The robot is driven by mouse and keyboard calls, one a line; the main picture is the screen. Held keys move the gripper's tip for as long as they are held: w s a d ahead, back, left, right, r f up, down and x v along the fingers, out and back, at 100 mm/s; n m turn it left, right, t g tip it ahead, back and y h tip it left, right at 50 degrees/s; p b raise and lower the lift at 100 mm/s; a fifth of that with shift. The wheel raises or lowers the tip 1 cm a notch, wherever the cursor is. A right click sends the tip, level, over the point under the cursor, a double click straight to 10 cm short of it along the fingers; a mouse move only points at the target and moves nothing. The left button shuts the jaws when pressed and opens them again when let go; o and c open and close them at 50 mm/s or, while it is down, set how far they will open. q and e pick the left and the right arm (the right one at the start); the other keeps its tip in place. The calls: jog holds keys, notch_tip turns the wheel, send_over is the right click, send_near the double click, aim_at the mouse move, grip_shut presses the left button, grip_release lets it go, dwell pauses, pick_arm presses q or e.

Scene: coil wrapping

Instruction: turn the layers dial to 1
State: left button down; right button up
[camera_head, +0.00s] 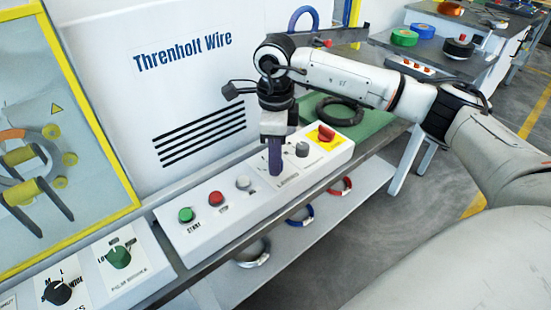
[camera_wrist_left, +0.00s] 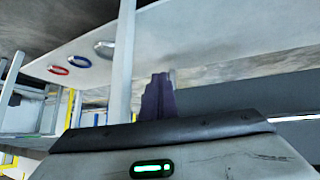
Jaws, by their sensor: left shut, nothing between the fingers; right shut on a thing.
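My right gripper (camera_head: 275,172) points down at the control strip (camera_head: 215,239) of the white machine. It is shut on a dial there, taken to be the layers dial. The fingers hide the dial, so its pointer and setting cannot be seen. Its white label plate (camera_head: 288,179) shows beside the fingers, with print too small to read. My left gripper is outside the head view. Its dark purple fingers (camera_wrist_left: 158,97) show in the left wrist view, closed and empty, away from the controls.
Left of my right gripper are a grey button (camera_head: 243,183), a red button (camera_head: 216,198) and a green button (camera_head: 186,215). Right of it are a grey knob (camera_head: 302,149) and a red switch (camera_head: 326,132) on yellow. A green dial (camera_head: 119,256) and black dial (camera_head: 58,291) sit lower left.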

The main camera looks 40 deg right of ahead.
jog(key=shift+r+n, duration=0.1)
jog(key=shift+n, duration=0.5)
jog(key=o, duration=1.1)
jog(key=shift+c, duration=0.2)
notch_tip(320, 180, up, 10)
jog(key=shift+r, duration=0.15)
jog(key=shift+s, duration=0.15)
